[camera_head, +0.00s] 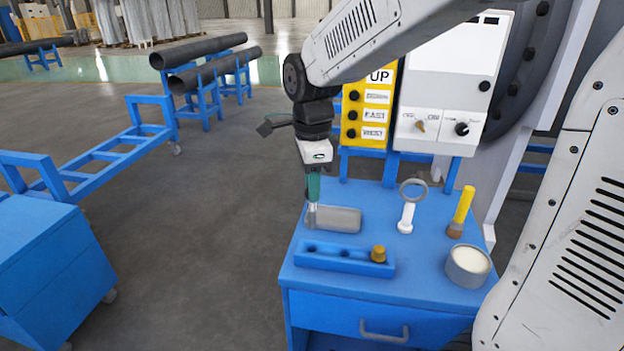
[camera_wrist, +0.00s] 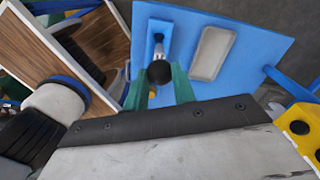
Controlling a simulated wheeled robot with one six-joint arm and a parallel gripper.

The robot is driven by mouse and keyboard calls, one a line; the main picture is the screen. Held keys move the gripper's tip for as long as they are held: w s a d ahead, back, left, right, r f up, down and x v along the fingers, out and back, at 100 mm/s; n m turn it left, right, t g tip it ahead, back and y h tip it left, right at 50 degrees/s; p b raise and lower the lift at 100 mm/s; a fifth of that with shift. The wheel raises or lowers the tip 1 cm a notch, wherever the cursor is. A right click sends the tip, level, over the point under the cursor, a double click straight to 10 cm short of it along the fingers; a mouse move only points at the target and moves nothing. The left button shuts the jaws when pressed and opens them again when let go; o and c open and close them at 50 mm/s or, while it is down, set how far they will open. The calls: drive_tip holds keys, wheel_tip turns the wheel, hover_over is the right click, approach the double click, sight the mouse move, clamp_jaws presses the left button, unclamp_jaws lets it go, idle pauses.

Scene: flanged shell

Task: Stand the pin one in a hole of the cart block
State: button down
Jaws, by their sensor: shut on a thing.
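My gripper (camera_head: 312,190), with green fingers, points down over the cart top and is shut on a slim metallic pin (camera_head: 311,214). In the wrist view the pin shows a dark round end (camera_wrist: 159,72) between the green fingers (camera_wrist: 162,92). The cart block (camera_head: 335,263) is a long blue block with dark holes in its top. A brass-coloured piece (camera_head: 378,254) stands at its right end. The pin appears at the far side of the block's left part, apart from its holes. How high its lower end is I cannot tell.
A grey rounded part (camera_head: 340,219) lies just right of the pin. A white stand with a grey ring (camera_head: 407,218), a yellow-handled tool (camera_head: 462,210) and a round tin (camera_head: 467,267) stand further right. A yellow and white control panel (camera_head: 368,115) rises behind the blue cart (camera_head: 300,283).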

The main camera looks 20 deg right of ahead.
hover_over(312, 228)
drive_tip(key=shift+w+d+f, duration=0.1)
drive_tip(key=shift+w+f, duration=0.1)
drive_tip(key=shift+f, duration=1.05)
drive_tip(key=shift+w+d+f, duration=0.1)
drive_tip(key=shift+w+f, duration=0.05)
drive_tip(key=shift+f, duration=1.05)
drive_tip(key=shift+f, duration=1.95)
drive_tip(key=c, duration=1.1)
unclamp_jaws()
drive_tip(key=shift+r, duration=0.1)
wheel_tip(312, 228, up, 8)
drive_tip(key=shift+s+f, duration=0.1)
drive_tip(key=shift+f, duration=0.1)
drive_tip(key=shift+s+f+n, duration=0.1)
drive_tip(key=shift+s+n, duration=0.15)
drive_tip(key=shift+n, duration=0.95)
drive_tip(key=s+d+r+n, duration=0.1)
drive_tip(key=s+n, duration=0.5)
drive_tip(key=s, duration=0.1)
drive_tip(key=s+d+r+n, duration=0.1)
drive_tip(key=s+r+n, duration=0.1)
drive_tip(key=s+n, duration=0.4)
drive_tip(key=s+d+r+n+t, duration=0.1)
drive_tip(key=s+n, duration=0.5)
drive_tip(key=s, duration=0.2)
drive_tip(key=shift+s+r, duration=0.2)
drive_tip(key=shift+r, duration=0.05)
